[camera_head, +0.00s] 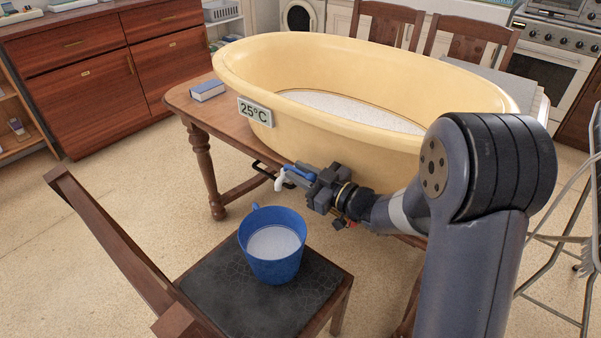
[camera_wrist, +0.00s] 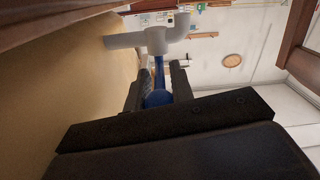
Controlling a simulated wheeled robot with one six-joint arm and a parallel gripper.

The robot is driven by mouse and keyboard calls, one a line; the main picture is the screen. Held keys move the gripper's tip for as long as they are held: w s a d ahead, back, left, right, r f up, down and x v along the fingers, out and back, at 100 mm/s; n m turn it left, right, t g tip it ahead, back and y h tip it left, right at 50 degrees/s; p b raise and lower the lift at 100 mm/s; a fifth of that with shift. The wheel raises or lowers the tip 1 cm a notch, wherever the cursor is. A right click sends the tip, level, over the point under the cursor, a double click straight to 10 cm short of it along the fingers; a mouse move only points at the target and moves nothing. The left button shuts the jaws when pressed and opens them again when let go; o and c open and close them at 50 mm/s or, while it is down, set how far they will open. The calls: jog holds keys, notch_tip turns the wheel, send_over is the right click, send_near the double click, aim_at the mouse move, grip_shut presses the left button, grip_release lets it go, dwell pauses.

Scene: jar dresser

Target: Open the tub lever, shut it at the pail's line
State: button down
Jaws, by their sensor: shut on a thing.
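The cream-yellow tub (camera_head: 340,160) stands on a wooden table and holds pale, whitish contents (camera_head: 350,108). A white tap (camera_head: 280,182) with a blue lever (camera_head: 299,173) sticks out low on its side. In the wrist view the tap (camera_wrist: 156,40) is beyond my fingers. My gripper (camera_head: 312,180) is shut on the blue lever, which shows between the fingers in the wrist view (camera_wrist: 158,96). The blue pail (camera_head: 270,268) stands upright below the tap, with pale contents (camera_head: 273,242) inside. I cannot make out a stream or a line in the pail.
The pail stands on the dark seat of a wooden chair (camera_head: 215,300). A 25°C sign (camera_head: 255,112) is on the tub. A blue book (camera_head: 207,91) lies on the table (camera_head: 180,97). A metal folding frame (camera_head: 565,240) stands at right. Floor at left is clear.

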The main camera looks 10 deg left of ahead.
jog(key=c, duration=1.5)
grip_release()
jog(key=v, duration=1.1)
jog(key=shift+r+p, duration=0.1)
jog(key=shift+p, duration=0.25)
jog(key=shift+a, duration=0.1)
jog(key=x, duration=1)
jog(key=shift+w+a+b, duration=0.2)
jog(key=shift+a+b, duration=0.1)
jog(key=shift+b, duration=0.1)
jog(key=shift+a, duration=0.15)
jog(key=shift+t+h, duration=0.3)
jog(key=shift+t, duration=0.1)
jog(key=shift+m, duration=0.3)
